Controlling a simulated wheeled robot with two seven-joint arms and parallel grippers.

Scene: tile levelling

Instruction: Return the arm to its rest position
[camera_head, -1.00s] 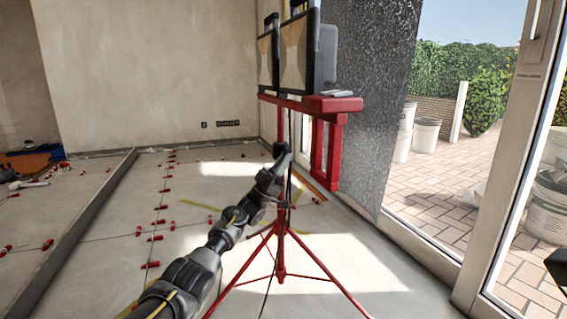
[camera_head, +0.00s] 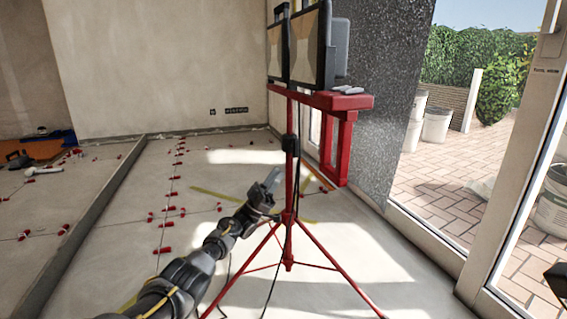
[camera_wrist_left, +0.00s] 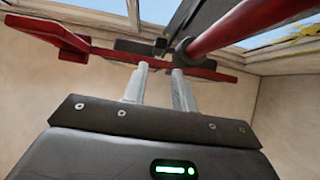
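My left arm (camera_head: 190,275) reaches in from the bottom of the head view. Its gripper (camera_head: 274,176) points up and away, just left of the pole of a red tripod stand (camera_head: 289,258). In the left wrist view the two pale fingers of the gripper (camera_wrist_left: 160,68) stand apart with nothing between them. The red pole (camera_wrist_left: 245,25) and red crossbar (camera_wrist_left: 215,75) show beyond the fingertips there. Whether a fingertip touches the stand cannot be told.
The stand carries two dark-framed panels (camera_head: 312,48) and a red shelf (camera_head: 335,100). A dark cable hangs to the floor near its legs. Red levelling pieces (camera_head: 165,250) dot the tiled floor (camera_head: 110,240) at left. A glass door with buckets (camera_head: 437,125) outside is at right.

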